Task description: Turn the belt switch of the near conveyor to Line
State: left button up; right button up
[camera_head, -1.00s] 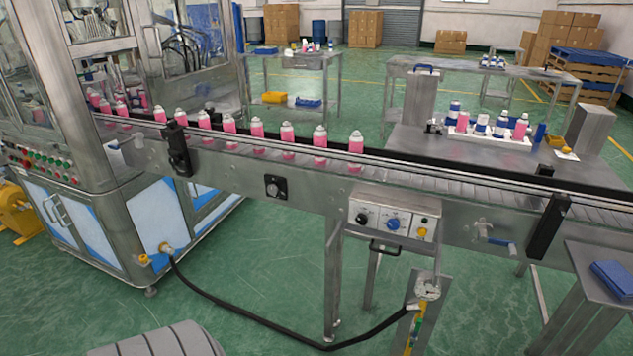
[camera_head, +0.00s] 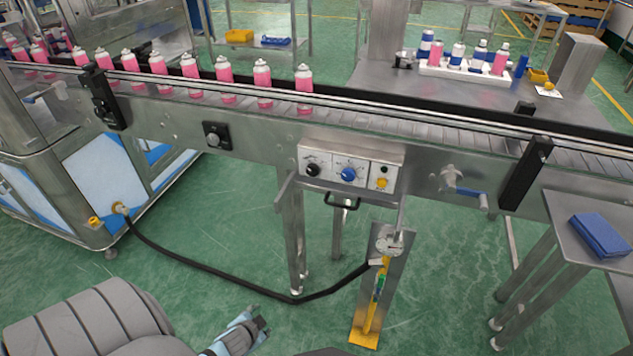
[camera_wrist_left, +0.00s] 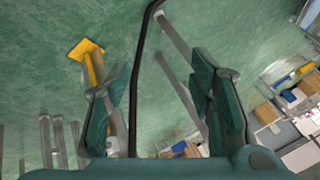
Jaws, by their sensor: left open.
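The near conveyor (camera_head: 250,133) crosses the head view with pink cans on its left part. A control box (camera_head: 350,154) on its front side carries a black knob (camera_head: 312,170), a blue knob (camera_head: 348,174) and a yellow button (camera_head: 382,183). A separate black dial plate (camera_head: 217,136) is on the conveyor side, left of the box. The labels are too small to read, so which is the belt switch cannot be told. My left gripper (camera_head: 248,332) is low at the bottom, below and left of the box. In the left wrist view its fingers (camera_wrist_left: 160,105) are apart and empty.
A blue-handled crank (camera_head: 465,190) is right of the box. A side table (camera_head: 600,215) with a blue item stands at right. The floor before the conveyor is otherwise open.

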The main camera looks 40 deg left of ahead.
pick_arm(q)
jog(key=w+a+r+m+t+y+b, duration=0.1)
jog(key=w+a+r+m+t+b, duration=0.2)
jog(key=w+r, duration=0.65)
jog(key=t+y+b, duration=0.1)
jog(key=t+b, duration=0.4)
jog(key=t, duration=0.3)
send_near(311, 172)
jog(key=shift+m, duration=0.4)
jog(key=b+x, duration=0.1)
jog(key=x, duration=0.7)
jog(key=shift+w+f, duration=0.15)
jog(key=shift+w, duration=0.1)
jog(key=shift+w+a, duration=0.1)
jog(key=shift+w, duration=0.1)
pick_arm(e)
notch_tip(311, 172, down, 12)
jog(key=d, duration=0.2)
jog(key=shift+s+d+h, duration=0.3)
jog(key=shift+s+d, duration=0.05)
jog(key=shift+s, duration=0.1)
jog(key=shift+r, duration=0.1)
